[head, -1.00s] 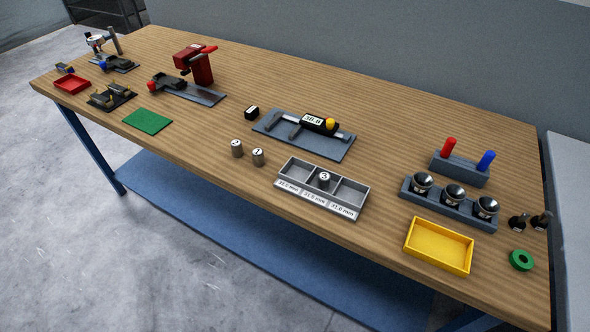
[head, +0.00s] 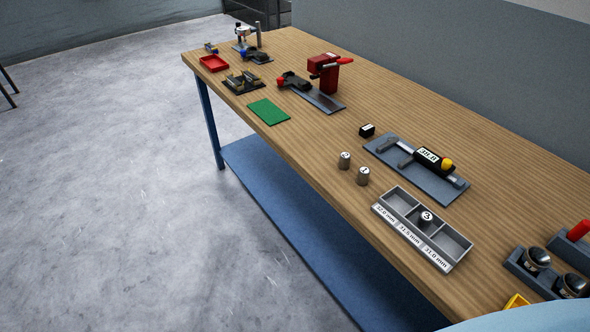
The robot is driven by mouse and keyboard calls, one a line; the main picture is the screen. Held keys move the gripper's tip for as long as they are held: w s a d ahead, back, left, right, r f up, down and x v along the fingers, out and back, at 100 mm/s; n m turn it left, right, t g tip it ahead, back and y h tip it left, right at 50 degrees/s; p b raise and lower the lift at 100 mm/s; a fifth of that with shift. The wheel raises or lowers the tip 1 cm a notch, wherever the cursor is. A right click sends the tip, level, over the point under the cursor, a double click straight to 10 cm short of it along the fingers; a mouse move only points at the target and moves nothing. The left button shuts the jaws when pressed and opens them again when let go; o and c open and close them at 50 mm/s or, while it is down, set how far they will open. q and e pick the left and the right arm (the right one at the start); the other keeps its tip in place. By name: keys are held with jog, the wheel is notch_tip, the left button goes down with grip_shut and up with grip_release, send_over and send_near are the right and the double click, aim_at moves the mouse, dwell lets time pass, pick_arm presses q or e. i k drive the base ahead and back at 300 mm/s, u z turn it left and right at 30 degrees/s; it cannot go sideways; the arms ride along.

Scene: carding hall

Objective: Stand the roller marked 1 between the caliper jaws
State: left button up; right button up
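Two small metal rollers stand upright on the bench, a left one (head: 344,160) and a right one (head: 363,177). Their top marks are too small to read surely; the left looks like 2 and the right like 1. A third roller (head: 426,218), marked 3, stands in the middle compartment of a grey labelled tray (head: 389,219). The caliper (head: 428,160) lies on a blue-grey plate (head: 438,193), with a digital display and a yellow knob. Its jaws (head: 398,152) point left, with an empty gap between them. Neither gripper is in view.
A small black block (head: 367,130) sits beside the caliper plate. A green mat (head: 268,112), a red press (head: 324,72) and a red tray (head: 214,63) are farther left on the wooden bench. Dark cups (head: 537,259) stand at the right. Floor is clear in front.

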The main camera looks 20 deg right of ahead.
aim_at(363, 176)
jog(key=u, duration=0.25)
jog(key=i, duration=1.35)
jog(key=z, duration=3.05)
